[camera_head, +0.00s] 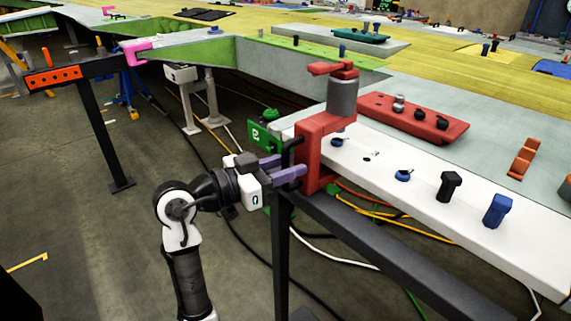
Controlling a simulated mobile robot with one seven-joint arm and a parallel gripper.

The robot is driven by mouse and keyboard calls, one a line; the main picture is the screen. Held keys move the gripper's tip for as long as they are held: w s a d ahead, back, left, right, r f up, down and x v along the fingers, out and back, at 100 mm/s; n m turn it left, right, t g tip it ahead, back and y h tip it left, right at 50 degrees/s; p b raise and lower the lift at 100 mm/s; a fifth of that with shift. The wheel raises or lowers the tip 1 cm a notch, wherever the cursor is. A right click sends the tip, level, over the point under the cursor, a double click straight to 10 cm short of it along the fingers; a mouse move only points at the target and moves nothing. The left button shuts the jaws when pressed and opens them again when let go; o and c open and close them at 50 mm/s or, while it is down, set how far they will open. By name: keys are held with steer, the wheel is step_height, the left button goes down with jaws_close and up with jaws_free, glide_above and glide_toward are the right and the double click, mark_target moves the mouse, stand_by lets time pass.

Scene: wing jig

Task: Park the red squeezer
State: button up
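The red squeezer (312,150) is a C-shaped red frame with a grey cylinder and a red top. It stands upright at the near left corner of the white jig plank, its frame reaching down over the edge. A black handle (289,152) is on its left side. My gripper (286,168), with purple fingers, reaches in from the left at that handle. One finger shows behind the handle and one in front. Whether the fingers press on the handle is not clear from this view.
The white plank (420,195) carries blue and black fasteners. A red tray (413,117) with several pieces lies behind it. A green bracket (264,136) is left of the squeezer. A dark beam (390,255) and cables run below. Floor at left is open.

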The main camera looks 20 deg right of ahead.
jaws_close()
steer(key=w+a+b, duration=0.2)
steer(key=w+a, duration=0.1)
steer(key=w, duration=0.5)
steer(key=shift+w+r, duration=0.15)
steer(key=shift+w, duration=0.05)
steer(key=shift+a, duration=0.1)
jaws_free()
steer(key=shift+w, duration=0.15)
